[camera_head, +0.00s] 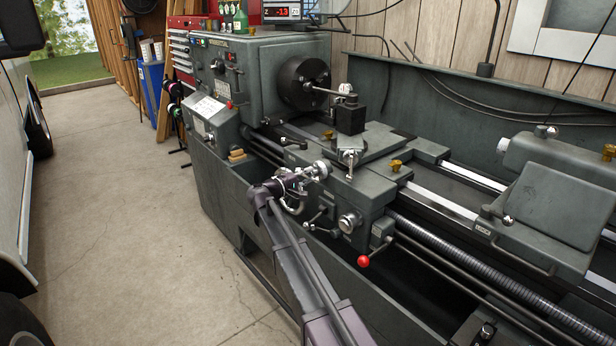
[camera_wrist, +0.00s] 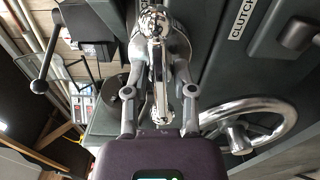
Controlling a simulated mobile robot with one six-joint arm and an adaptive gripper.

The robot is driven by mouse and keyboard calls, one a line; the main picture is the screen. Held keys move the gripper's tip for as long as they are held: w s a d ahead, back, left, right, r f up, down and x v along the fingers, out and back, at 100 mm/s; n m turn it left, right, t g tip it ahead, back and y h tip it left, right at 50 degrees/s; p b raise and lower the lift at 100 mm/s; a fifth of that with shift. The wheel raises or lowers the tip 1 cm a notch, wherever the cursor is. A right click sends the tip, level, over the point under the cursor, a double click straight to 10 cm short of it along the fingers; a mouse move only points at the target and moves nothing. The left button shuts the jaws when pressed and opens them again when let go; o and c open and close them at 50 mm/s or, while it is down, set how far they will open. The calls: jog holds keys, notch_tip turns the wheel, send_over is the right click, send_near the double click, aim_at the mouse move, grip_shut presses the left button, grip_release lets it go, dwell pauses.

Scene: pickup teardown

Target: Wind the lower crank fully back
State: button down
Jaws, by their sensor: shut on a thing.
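The lower crank is a bright metal crank on the front of the lathe carriage (camera_head: 372,185). Its ball-shaped end (camera_wrist: 153,21) shows beyond my fingertips in the wrist view, with its bar running between the fingers and another shiny knob (camera_wrist: 160,92) nearer the palm. My gripper (camera_head: 318,171) is at this crank from the front left and is shut on it; it also shows in the wrist view (camera_wrist: 158,48). My fingers partly hide the crank, so its exact angle is hard to tell. The upper crank (camera_head: 348,158) stands just right and above, apart from my gripper.
A chrome handwheel (camera_wrist: 250,125) lies close beside my gripper in the wrist view. A black-knobbed lever (camera_wrist: 41,80) is on the other side. A red-knobbed lever (camera_head: 363,261) sticks out lower right. The concrete floor (camera_head: 130,220) at left is clear.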

jog(key=n, duration=0.4)
jog(key=shift+n, duration=0.3)
jog(key=n, duration=0.3)
jog(key=shift+n, duration=0.4)
jog(key=n, duration=0.4)
jog(key=shift+n, duration=2.2)
jog(key=c, duration=0.7)
grip_release()
jog(key=shift+a, duration=0.1)
